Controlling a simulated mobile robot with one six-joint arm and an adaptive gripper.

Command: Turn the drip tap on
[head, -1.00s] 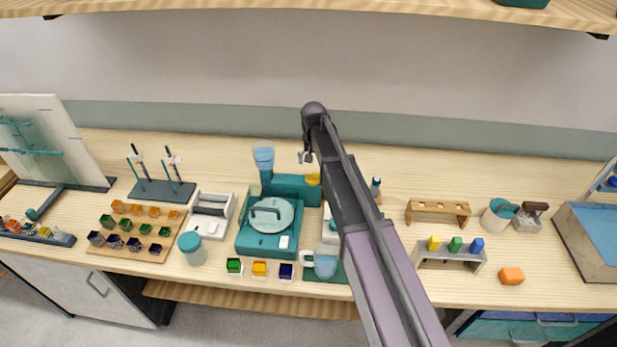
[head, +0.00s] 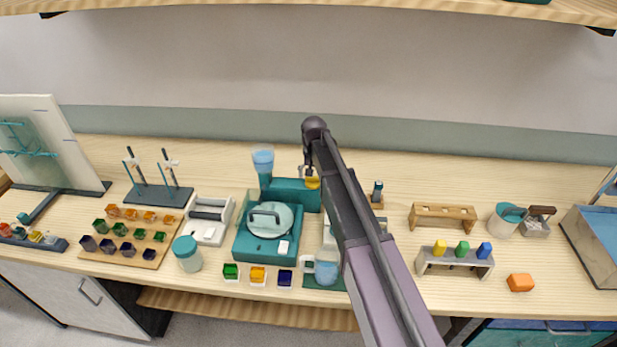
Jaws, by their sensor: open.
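A teal apparatus (head: 290,197) stands on the bench near the middle, with a blue-topped clear funnel (head: 263,160) at its left end. A small yellow piece (head: 313,184), which looks like the drip tap's handle, sits at its right end, beside my arm. My gripper (head: 309,173) is open, pointing down just above the yellow piece and partly overlapping it in the picture. I cannot tell whether they touch. My arm hides what lies right of the yellow piece. A clear jug (head: 325,270) stands in front on a green mat (head: 324,284), partly behind my arm.
Left of my arm are a teal plate with a lidded round dish (head: 269,219), a white balance (head: 208,220) and a teal-lidded jar (head: 187,254). A wooden rack (head: 443,214) and a grey holder (head: 455,262) stand right. The bench behind the apparatus is clear.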

